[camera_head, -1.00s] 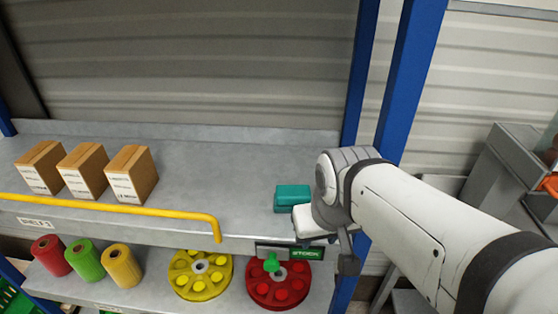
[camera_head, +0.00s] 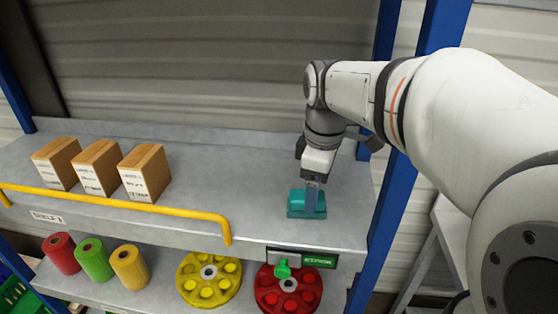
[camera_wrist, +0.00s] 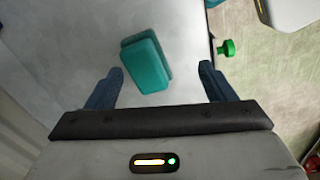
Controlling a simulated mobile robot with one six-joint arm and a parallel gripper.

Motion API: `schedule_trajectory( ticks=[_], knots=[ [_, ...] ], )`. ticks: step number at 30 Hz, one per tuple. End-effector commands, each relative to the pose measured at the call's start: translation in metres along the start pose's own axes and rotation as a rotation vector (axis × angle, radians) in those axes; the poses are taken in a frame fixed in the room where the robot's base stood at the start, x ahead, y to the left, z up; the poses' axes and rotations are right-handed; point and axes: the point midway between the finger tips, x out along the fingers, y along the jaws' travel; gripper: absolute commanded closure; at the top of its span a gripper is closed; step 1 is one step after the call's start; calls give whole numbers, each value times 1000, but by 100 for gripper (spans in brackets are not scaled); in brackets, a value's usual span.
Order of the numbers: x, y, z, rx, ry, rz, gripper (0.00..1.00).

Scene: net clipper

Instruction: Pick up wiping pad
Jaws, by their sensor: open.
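The wiping pad (camera_head: 297,204) is a teal block lying on the upper grey shelf near its right end. It also shows in the wrist view (camera_wrist: 146,65), lying a little beyond the fingertips and left of the middle of the gap. My gripper (camera_head: 312,200) points down over the pad, and one finger hides part of it in the head view. In the wrist view my gripper (camera_wrist: 161,72) has its two dark blue fingers wide apart with nothing between them. I cannot tell the exact height of the fingertips above the shelf.
Cardboard boxes (camera_head: 98,168) stand on the upper shelf (camera_head: 240,175) to the left. A yellow rail (camera_head: 120,203) runs along its front. A blue post (camera_head: 405,150) is close on the right. Yellow (camera_head: 209,279) and red (camera_head: 288,290) wheels and thread spools (camera_head: 95,260) sit below.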

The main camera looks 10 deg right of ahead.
Motion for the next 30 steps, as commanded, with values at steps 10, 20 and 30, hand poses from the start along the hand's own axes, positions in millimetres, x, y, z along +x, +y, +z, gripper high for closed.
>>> schedule_trajectory(
  ticks=[10,20,30],
  knots=[
    [4,28,-12,-291,-22,-61,24],
    [41,26,-13,-294,-23,-63,24],
    [77,25,-14,-292,-21,-59,24]
  ],
)
